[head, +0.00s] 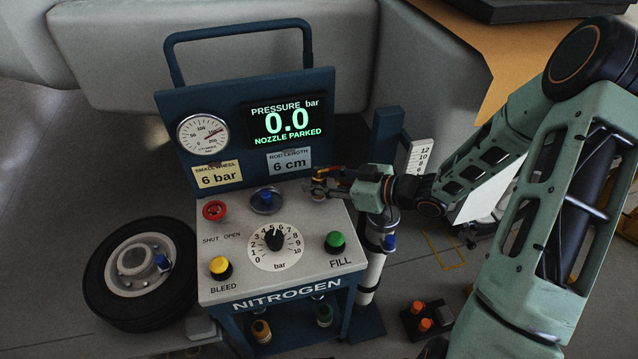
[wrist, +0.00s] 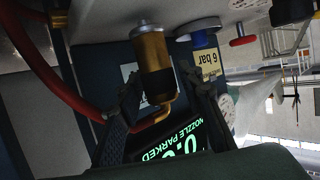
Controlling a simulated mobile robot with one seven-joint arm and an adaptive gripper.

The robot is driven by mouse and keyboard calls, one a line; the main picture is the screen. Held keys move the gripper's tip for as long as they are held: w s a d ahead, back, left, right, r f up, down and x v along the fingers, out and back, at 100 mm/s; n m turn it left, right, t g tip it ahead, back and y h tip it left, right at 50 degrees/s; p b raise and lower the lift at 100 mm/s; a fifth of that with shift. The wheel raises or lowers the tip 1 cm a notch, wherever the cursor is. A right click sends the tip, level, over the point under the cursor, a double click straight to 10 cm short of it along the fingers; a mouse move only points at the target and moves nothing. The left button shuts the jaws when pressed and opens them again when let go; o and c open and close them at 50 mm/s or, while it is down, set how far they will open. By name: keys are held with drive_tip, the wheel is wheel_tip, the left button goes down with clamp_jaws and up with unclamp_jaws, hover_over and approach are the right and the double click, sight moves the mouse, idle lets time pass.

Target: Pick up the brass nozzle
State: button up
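The brass nozzle (wrist: 153,62) shows in the wrist view as a brass cylinder with a dark band, a silver end and a bent brass tube. It is at the console's right edge, and the lit display (head: 286,122) reads "NOZZLE PARKED". My gripper (wrist: 157,82) has one finger on each side of the nozzle, with a narrow gap on the right; contact on the left is unclear. The fingers look open around it. In the head view my gripper (head: 328,186) is at the console's right side and partly hides the nozzle.
The nitrogen console (head: 218,286) has a dial, knobs and coloured buttons on top. A red hose (wrist: 48,75) curves beside the nozzle. A small wheel (head: 140,270) lies left of the console. A post with a white scale (head: 420,158) stands close behind my gripper.

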sight(319, 174)
clamp_jaws()
drive_tip(key=shift+r, duration=0.5)
wheel_tip(319, 174, up, 2)
drive_tip(key=shift+r+p, duration=0.1)
drive_tip(key=shift+p, duration=0.3)
drive_tip(key=s+d+r+p, duration=0.3)
drive_tip(key=s+r+p, duration=0.7)
drive_tip(key=s+p, duration=0.3)
drive_tip(key=shift+s+d+p, duration=0.15)
drive_tip(key=shift+d+p, duration=0.1)
drive_tip(key=shift+p, duration=1)
